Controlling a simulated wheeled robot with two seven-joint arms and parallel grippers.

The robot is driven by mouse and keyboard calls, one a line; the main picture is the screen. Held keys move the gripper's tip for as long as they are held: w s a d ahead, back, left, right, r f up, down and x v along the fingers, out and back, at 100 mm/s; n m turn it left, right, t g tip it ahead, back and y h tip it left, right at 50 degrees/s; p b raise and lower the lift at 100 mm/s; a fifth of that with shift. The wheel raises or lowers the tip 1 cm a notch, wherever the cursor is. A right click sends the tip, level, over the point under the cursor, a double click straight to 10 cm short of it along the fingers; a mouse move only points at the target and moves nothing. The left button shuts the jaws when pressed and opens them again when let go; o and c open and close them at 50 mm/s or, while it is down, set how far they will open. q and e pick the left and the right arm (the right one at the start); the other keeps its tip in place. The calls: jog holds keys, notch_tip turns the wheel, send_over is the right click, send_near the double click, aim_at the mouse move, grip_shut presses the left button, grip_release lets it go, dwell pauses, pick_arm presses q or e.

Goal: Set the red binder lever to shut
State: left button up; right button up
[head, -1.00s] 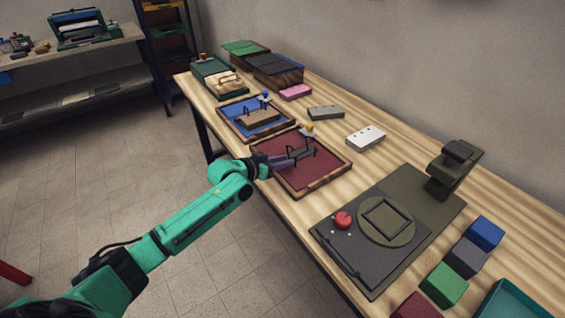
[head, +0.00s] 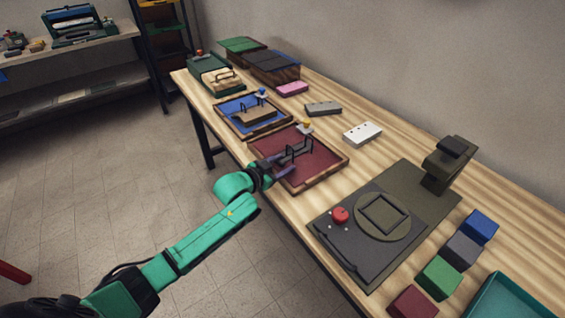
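The red binder (head: 322,164) is an open, wood-edged tray with a dark red lining, lying on the bench. Two dark wire arches (head: 299,146) stand on a dark strip in it. My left gripper (head: 284,166) is over the near left edge of the red binder, beside the near arch and apart from the yellow knob. Its purplish fingers look spread, with nothing seen between them. My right gripper is out of view.
A blue-lined binder (head: 235,105) with a blue knob lies just beyond, and a green one (head: 208,88) farther back. A white punched block (head: 362,134) and a grey one (head: 323,109) lie to the right. A dark press (head: 395,235) and several coloured blocks are nearer.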

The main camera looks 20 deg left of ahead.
pick_arm(q)
jog(key=shift+a+f, duration=0.15)
jog(key=v, duration=1.4)
jog(key=shift+s+r, duration=0.15)
jog(key=shift+r, duration=0.1)
jog(key=shift+a, duration=0.15)
jog(key=s+a+f+n+g+y, duration=0.1)
jog(key=s+a+f+n+y, duration=0.1)
jog(key=a+f, duration=0.5)
jog(key=s+a+f+n+g+y, duration=0.15)
jog(key=a+f, duration=0.25)
jog(key=f, duration=0.8)
jog(key=s+a+f+n+g+y, duration=0.1)
jog(key=s+f, duration=0.3)
jog(key=f, duration=0.2)
jog(key=s+a+f+g+y, duration=0.1)
jog(key=s+f+g+y, duration=0.1)
jog(key=s+f, duration=0.35)
jog(key=s+d+f+g, duration=0.3)
jog(key=s+f, duration=0.5)
jog(key=s, duration=0.4)
jog(key=s+d+f+g, duration=0.3)
jog(key=s+d+f, duration=0.2)
jog(key=s+f, duration=0.4)
jog(key=s, duration=0.3)
jog(key=shift+s+g+h, duration=0.35)
jog(key=shift+s, duration=0.05)
